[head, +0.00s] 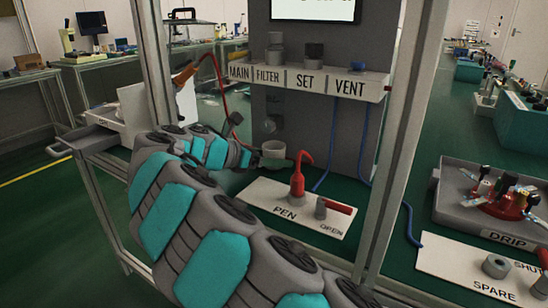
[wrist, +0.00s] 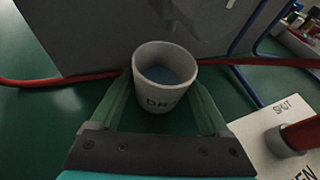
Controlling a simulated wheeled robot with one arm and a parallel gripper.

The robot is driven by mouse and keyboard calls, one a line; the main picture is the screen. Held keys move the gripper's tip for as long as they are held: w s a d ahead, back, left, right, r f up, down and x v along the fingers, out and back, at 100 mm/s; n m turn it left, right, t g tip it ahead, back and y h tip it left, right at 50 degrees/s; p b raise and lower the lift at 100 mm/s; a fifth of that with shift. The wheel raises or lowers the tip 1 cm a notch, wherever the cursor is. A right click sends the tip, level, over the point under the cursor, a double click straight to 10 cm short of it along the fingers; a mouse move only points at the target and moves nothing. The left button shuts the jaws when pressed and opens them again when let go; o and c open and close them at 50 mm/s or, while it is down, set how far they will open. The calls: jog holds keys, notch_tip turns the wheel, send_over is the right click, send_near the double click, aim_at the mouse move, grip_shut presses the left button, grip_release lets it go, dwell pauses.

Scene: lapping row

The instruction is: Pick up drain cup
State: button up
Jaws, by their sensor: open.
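The drain cup (wrist: 165,76) is a pale grey-white cup with dark lettering, partly hidden low on its front. It stands upright and its inside looks bluish. In the head view the cup (head: 273,148) is in front of the grey panel, at the end of my arm. My gripper (wrist: 162,92) is open, with one green finger on each side of the cup. I cannot tell whether the fingers touch it. In the head view my gripper (head: 260,160) is small and partly hidden.
A grey panel (wrist: 85,35) rises close behind the cup. A red hose (wrist: 55,81) runs behind it. Blue tubes (head: 328,172) hang nearby. A frame post (head: 403,130) stands further right.

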jog(key=c, duration=1.1)
jog(key=shift+o, duration=0.2)
jog(key=shift+r, duration=0.1)
